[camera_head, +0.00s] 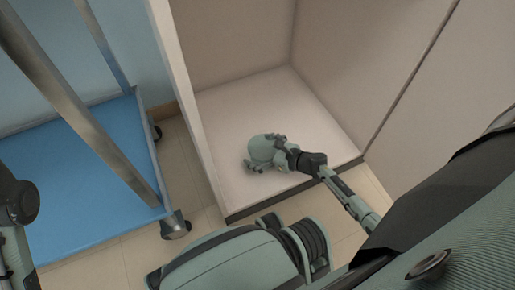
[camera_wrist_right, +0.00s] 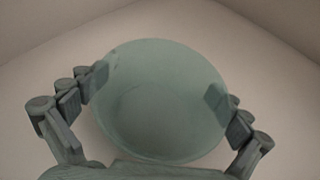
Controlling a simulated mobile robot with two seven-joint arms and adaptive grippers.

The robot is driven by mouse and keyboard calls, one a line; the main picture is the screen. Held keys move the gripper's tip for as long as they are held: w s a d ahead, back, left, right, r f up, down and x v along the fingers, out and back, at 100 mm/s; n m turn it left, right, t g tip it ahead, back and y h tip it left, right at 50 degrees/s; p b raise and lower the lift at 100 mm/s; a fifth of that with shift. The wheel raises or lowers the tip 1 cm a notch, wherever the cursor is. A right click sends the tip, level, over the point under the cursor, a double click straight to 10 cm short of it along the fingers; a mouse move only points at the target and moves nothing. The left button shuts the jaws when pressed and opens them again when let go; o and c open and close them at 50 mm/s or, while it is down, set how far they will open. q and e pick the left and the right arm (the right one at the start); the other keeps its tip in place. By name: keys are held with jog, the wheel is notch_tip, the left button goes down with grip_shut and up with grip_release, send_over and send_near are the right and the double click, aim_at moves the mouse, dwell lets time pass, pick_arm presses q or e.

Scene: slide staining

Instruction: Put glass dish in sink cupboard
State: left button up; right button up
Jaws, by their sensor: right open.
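The glass dish (camera_wrist_right: 158,105) is a round, pale green disc between the two fingers of my right gripper (camera_wrist_right: 157,87) in the wrist view. The fingers are open, one at each side of the dish, their tips overlapping its edge in the picture. In the head view the dish (camera_head: 261,147) shows as a small rounded green shape at my right gripper (camera_head: 267,153), low inside the open sink cupboard (camera_head: 218,107). It appears to be on the cupboard floor; a small gap cannot be ruled out. My left gripper is not clearly visible.
The cupboard's pale side walls rise left and right of my arm, with a dark front edge (camera_head: 262,205) below. Its floor is otherwise bare. A wheeled metal cart with a blue shelf (camera_head: 75,175) stands left of the cupboard on the tiled floor.

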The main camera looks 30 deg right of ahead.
jog(key=shift+r, duration=0.15)
jog(key=p+v, duration=0.3)
jog(key=v, duration=0.9)
